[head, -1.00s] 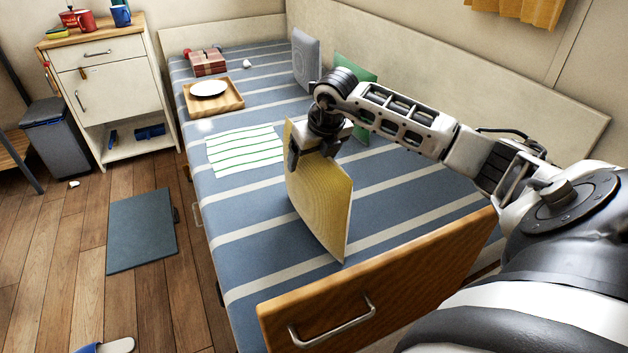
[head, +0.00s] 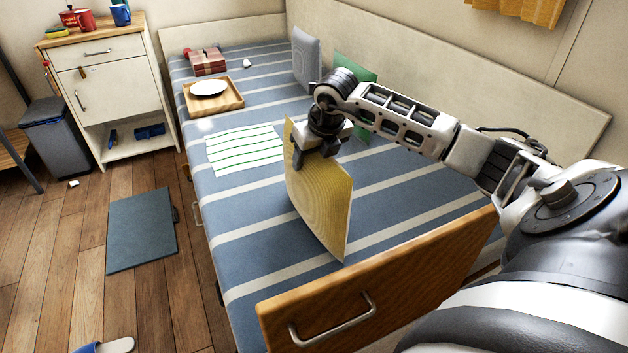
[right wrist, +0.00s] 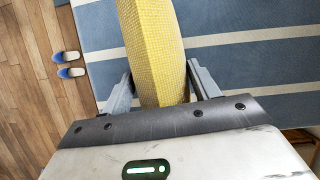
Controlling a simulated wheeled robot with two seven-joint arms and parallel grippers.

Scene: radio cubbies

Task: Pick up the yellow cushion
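The yellow cushion (head: 320,205) stands on edge on the striped bed (head: 262,275), near its front end. My right gripper (head: 314,152) is at the cushion's top edge, pointing down. The cushion's lower edge appears to be at the bed surface. My left gripper is not in view.
A green cushion (head: 352,68) and a grey cushion (head: 306,60) lean at the bed's back side. A green-striped cloth (head: 244,150) and a wooden tray (head: 230,103) with a plate lie beyond. A wooden bed-end panel (head: 400,275) stands in front.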

